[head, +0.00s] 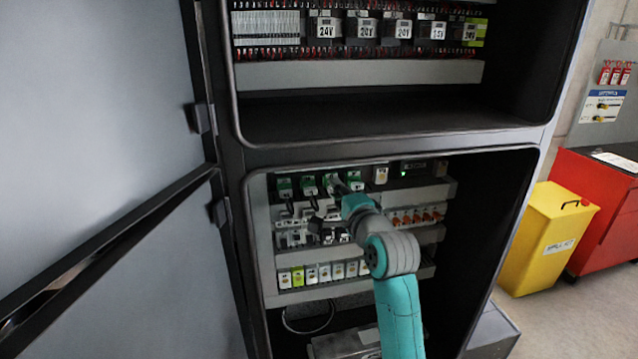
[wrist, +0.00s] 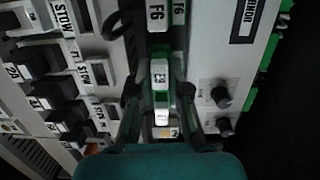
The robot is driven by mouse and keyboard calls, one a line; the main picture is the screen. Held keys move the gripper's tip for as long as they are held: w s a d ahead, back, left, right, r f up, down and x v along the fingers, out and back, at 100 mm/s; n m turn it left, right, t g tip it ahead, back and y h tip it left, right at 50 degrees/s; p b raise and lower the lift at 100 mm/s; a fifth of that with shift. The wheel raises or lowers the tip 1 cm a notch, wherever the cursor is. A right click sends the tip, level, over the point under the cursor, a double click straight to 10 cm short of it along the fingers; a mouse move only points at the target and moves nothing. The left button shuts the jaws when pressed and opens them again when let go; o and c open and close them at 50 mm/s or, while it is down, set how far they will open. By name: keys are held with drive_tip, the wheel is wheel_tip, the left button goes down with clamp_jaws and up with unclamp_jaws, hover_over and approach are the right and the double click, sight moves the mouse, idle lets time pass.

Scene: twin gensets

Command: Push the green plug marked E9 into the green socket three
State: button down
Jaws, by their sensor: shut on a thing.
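The plug marked E9 (wrist: 160,78), a white and green piece with a small label, sits between the fingers of my gripper (wrist: 160,92) in the wrist view. My gripper is shut on it. Green socket pieces (wrist: 158,44) with white labels lie just beyond the plug's far end; I cannot tell whether plug and socket touch. In the head view a row of green sockets (head: 309,186) runs along the top of the lower cabinet bay. My gripper (head: 340,190) is at the right part of that row, and my arm hides some of it.
In the wrist view, black switches (wrist: 48,93) and STOW-labelled slots (wrist: 97,73) are at left, and a panel with two dark knobs (wrist: 220,97) is at right. In the head view, orange-red switches (head: 415,216) sit right of my arm. The open cabinet door (head: 95,110) stands at left.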

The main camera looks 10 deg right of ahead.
drive_tip(key=shift+w, duration=0.1)
drive_tip(key=c, duration=1.1)
unclamp_jaws()
drive_tip(key=shift+o, duration=0.2)
drive_tip(key=s+d, duration=0.2)
drive_tip(key=s, duration=0.9)
drive_tip(key=s+a+f+n+g+h, duration=0.1)
drive_tip(key=s+f+n, duration=0.2)
drive_tip(key=s+f, duration=0.8)
drive_tip(key=s+f+n+h, duration=0.2)
drive_tip(key=s+f+n, duration=0.1)
drive_tip(key=s+f, duration=0.9)
drive_tip(key=s+f+n, duration=0.1)
drive_tip(key=s+n, duration=0.2)
drive_tip(key=s, duration=0.5)
drive_tip(key=s+f+n+g, duration=0.1)
drive_tip(key=s+n, duration=0.3)
drive_tip(key=s, duration=0.5)
drive_tip(key=s+a+f+n+g, duration=0.1)
drive_tip(key=s+f+n, duration=0.1)
drive_tip(key=s, duration=0.7)
drive_tip(key=shift+s+f+n, duration=0.15)
drive_tip(key=shift+f+n, duration=0.2)
drive_tip(key=shift+n, duration=0.35)
